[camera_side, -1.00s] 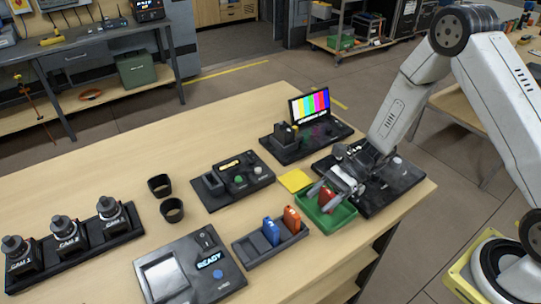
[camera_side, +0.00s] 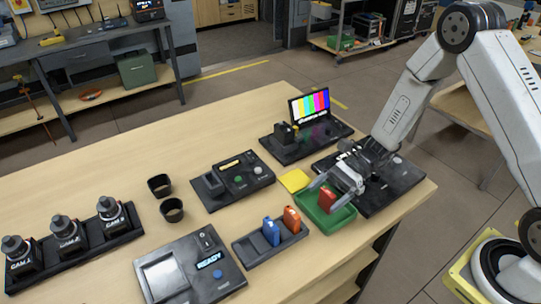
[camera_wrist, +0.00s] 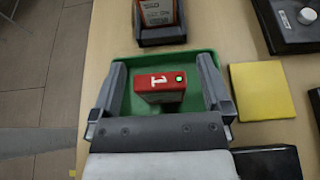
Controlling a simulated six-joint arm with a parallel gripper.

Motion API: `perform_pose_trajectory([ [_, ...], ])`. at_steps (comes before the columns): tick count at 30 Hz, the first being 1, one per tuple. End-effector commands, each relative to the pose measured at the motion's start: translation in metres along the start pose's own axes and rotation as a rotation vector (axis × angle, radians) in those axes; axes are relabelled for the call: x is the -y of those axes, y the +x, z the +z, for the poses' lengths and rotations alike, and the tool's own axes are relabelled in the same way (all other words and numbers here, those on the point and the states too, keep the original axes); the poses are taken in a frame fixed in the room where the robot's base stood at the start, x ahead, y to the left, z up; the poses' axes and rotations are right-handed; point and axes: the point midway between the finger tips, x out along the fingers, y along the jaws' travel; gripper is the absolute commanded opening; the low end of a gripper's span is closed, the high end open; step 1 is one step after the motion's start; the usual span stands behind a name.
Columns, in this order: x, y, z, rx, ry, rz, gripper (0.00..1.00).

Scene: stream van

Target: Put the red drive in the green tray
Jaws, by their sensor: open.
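The red drive (camera_side: 327,199) is in the green tray (camera_side: 331,223), standing upright on its floor. In the wrist view the red drive (camera_wrist: 160,82) shows a white "1" and a lit green dot, with the green tray (camera_wrist: 130,63) around it. My gripper (camera_side: 334,187) is open over the tray. In the wrist view its two fingers (camera_wrist: 162,83) stand on either side of the drive, with gaps between them and it. The lower near part of the drive is partly hidden by my gripper in the wrist view.
A dark rack (camera_side: 256,252) beside the tray holds a blue drive (camera_side: 271,232) and an orange drive (camera_side: 291,219). A yellow pad (camera_side: 294,181) lies behind the tray. A black panel (camera_side: 404,182) is to the right. The table's front edge is close to the tray.

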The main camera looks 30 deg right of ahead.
Motion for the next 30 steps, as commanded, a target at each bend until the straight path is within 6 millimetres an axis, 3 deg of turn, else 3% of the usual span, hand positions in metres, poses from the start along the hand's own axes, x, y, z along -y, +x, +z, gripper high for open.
perform_pose_trajectory([
  [12,0.001,-0.068,0.000,-0.001,0.000,-0.005,0.99],
  [18,0.000,-0.092,0.000,-0.001,-0.001,-0.002,0.99],
  [30,0.000,-0.104,0.000,0.000,0.000,0.000,0.99],
])
